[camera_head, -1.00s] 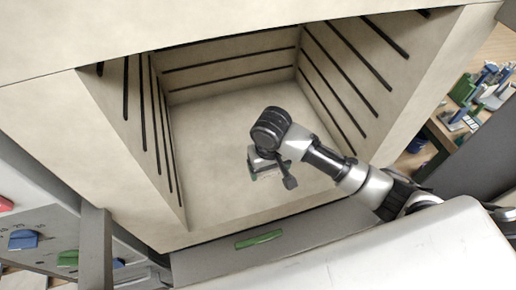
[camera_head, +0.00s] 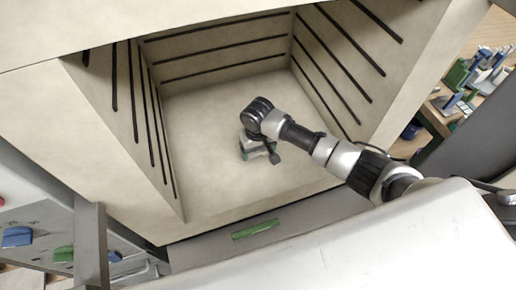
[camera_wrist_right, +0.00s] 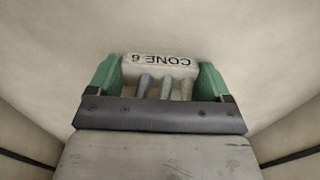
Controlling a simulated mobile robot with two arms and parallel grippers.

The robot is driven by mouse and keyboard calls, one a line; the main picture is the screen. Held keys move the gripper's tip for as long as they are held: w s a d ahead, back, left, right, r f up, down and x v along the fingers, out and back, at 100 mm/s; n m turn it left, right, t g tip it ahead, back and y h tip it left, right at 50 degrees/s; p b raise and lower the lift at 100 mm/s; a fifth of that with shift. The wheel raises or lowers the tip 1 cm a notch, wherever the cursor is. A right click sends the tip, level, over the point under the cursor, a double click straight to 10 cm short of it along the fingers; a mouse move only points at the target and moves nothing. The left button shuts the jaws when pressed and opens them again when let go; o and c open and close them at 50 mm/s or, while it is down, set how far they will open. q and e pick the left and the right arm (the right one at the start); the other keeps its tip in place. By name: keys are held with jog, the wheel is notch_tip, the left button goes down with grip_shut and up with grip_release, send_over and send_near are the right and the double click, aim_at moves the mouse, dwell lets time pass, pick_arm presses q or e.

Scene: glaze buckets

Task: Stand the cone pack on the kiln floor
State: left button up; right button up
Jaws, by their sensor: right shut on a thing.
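The cone pack (camera_wrist_right: 160,66) is a pale block marked "CONE 6", its lettering upside down in the right wrist view, with several grey cones in front of the label. My right gripper (camera_wrist_right: 160,82) is shut on it, with a green finger on each side. In the head view my right gripper (camera_head: 255,147) is inside the kiln, low over the pale kiln floor (camera_head: 210,185). The wrist mostly hides the pack there. I cannot tell whether the pack touches the floor. My left gripper is not in view.
The kiln walls (camera_head: 215,45) carry dark grooves on the left, back and right. The front edge has a green label (camera_head: 255,229) below it. Floor around the gripper is clear.

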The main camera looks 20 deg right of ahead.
jog(key=o, duration=0.8)
jog(key=shift+f, duration=0.1)
jog(key=shift+o, duration=0.2)
notch_tip(320, 180, up, 12)
jog(key=shift+r, duration=0.15)
